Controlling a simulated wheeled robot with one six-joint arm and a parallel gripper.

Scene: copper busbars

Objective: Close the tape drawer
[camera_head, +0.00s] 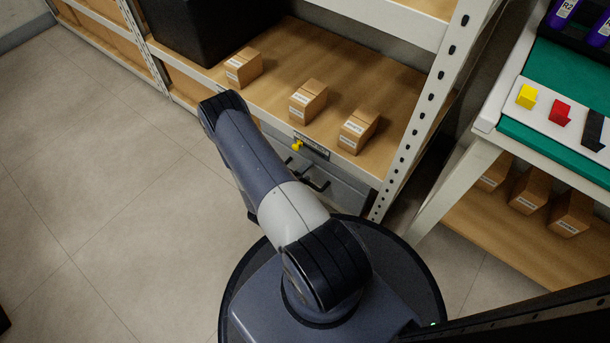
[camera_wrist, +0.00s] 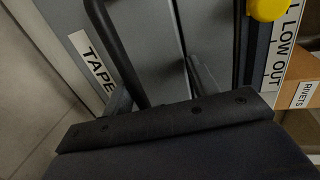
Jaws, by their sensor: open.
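The tape drawer (camera_wrist: 158,45) shows in the wrist view as a grey front with a white TAPE label (camera_wrist: 92,62) and a black bar handle (camera_wrist: 118,50). In the head view, grey drawer fronts (camera_head: 345,190) with dark handles (camera_head: 316,183) sit under the shelf board, partly behind my arm. How far the tape drawer stands out is hard to tell. My gripper (camera_wrist: 160,86) is open close to the drawer front, beside the handle. I cannot tell whether it touches the handle. In the head view my arm hides the gripper.
Several cardboard boxes (camera_head: 308,101) and a black bin (camera_head: 195,30) stand on the shelf. A white-framed table (camera_head: 500,110) is at the right. The floor (camera_head: 100,190) at left is clear.

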